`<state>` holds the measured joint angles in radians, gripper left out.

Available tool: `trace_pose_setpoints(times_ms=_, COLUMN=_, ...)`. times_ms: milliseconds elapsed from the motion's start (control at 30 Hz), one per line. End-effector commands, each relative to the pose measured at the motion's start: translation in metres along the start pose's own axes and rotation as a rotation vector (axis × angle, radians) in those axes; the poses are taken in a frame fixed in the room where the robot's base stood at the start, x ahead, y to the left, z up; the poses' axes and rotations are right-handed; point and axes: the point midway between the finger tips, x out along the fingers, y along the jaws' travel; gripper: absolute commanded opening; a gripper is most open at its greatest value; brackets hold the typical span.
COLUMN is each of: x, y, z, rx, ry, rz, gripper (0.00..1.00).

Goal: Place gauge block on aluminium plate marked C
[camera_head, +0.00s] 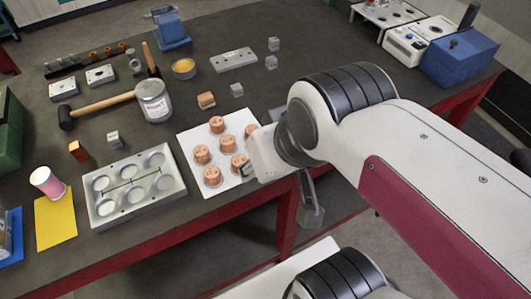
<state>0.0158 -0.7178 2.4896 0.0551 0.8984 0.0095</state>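Several small grey metal blocks lie on the dark bench: two at the back (273,43) (271,62), one near the middle (237,90) and one at the left (114,139). I cannot tell which is the gauge block. Light metal plates lie farther back: two small ones with holes (62,89) (100,76) and a longer one (234,60). No letter C is readable on any of them. My gripper (247,171) is mostly hidden by my wrist at the bench's front edge, beside the white sheet with copper-coloured cylinders. Its fingers cannot be made out clearly.
The white sheet (187,139) carries several copper-coloured cylinders. A mould base (135,215) with round cavities lies left of it.

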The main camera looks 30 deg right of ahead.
Motion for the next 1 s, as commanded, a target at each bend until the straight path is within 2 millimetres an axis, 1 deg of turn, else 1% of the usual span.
trace_pose_setpoints(times_ms=200, x=-0.004, y=0.008, z=0.004, rx=-0.060, ry=0.020, rz=0.036, gripper=0.37)
trace_pose_setpoints(times_ms=433, x=-0.004, y=0.008, z=0.003, rx=-0.060, ry=0.020, rz=0.037, gripper=0.37)
trace_pose_setpoints(times_ms=467, x=-0.004, y=0.008, z=0.003, rx=-0.060, ry=0.020, rz=0.036, gripper=0.40)
trace_pose_setpoints(times_ms=667, x=-0.004, y=0.008, z=0.003, rx=-0.059, ry=0.020, rz=0.036, gripper=0.40)
trace_pose_setpoints(times_ms=867, x=-0.003, y=0.005, z=0.002, rx=-0.040, ry=0.013, rz=0.024, gripper=0.40)
trace_pose_setpoints(times_ms=1000, x=0.001, y=-0.002, z=-0.003, rx=0.015, ry=-0.007, rz=-0.009, gripper=0.40)
